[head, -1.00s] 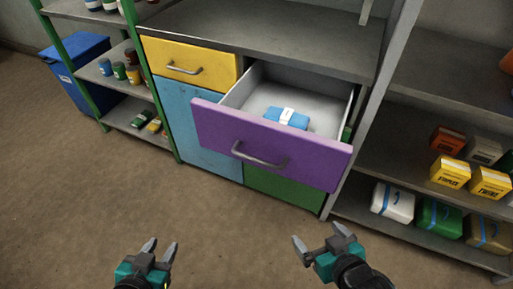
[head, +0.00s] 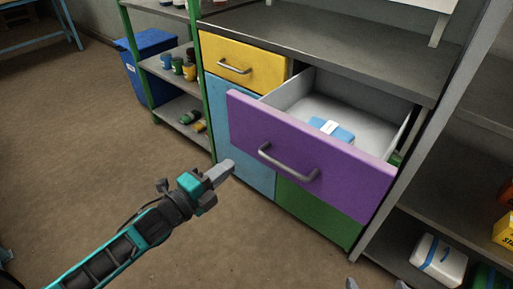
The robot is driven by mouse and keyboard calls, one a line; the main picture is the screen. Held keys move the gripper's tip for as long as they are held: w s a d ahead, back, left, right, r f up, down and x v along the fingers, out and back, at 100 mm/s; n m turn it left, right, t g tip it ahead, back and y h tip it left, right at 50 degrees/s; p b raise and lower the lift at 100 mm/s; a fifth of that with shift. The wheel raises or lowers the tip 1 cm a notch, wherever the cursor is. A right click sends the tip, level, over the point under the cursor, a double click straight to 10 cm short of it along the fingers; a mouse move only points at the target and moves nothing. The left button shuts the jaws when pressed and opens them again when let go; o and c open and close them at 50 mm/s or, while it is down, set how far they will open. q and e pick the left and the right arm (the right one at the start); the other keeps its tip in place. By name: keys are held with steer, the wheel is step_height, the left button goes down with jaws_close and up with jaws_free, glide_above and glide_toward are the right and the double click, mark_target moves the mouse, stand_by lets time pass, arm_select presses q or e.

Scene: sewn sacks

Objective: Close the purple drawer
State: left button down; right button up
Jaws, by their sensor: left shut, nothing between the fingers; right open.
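The purple drawer (head: 310,148) stands pulled out of the cabinet, with its grey handle (head: 288,163) on the front and its light interior open to view. A blue packet with a white label (head: 331,130) lies inside it. My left gripper (head: 222,170) is shut and empty, its fingertips just left of and below the drawer front's left end in the picture. I cannot tell whether they touch the cabinet. My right gripper (head: 376,284) shows only its two spread fingertips at the bottom edge, below the drawer; the rest is cut off.
A yellow drawer (head: 243,62) sits shut at the upper left, above a blue panel (head: 240,135). A green panel (head: 318,213) lies below the purple drawer. Shelving with boxes (head: 438,262) stands right. The brown floor (head: 110,170) at left is clear.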

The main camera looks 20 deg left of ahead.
mark_target(261, 140)
arm_select(q)
steer(key=b+x, duration=0.1)
steer(key=x, duration=0.9)
steer(key=shift+w+d, duration=0.1)
steer(key=shift+w, duration=0.1)
arm_select(e)
step_height(261, 140, down, 2)
steer(key=shift+s, duration=0.15)
steer(key=shift+d, duration=0.1)
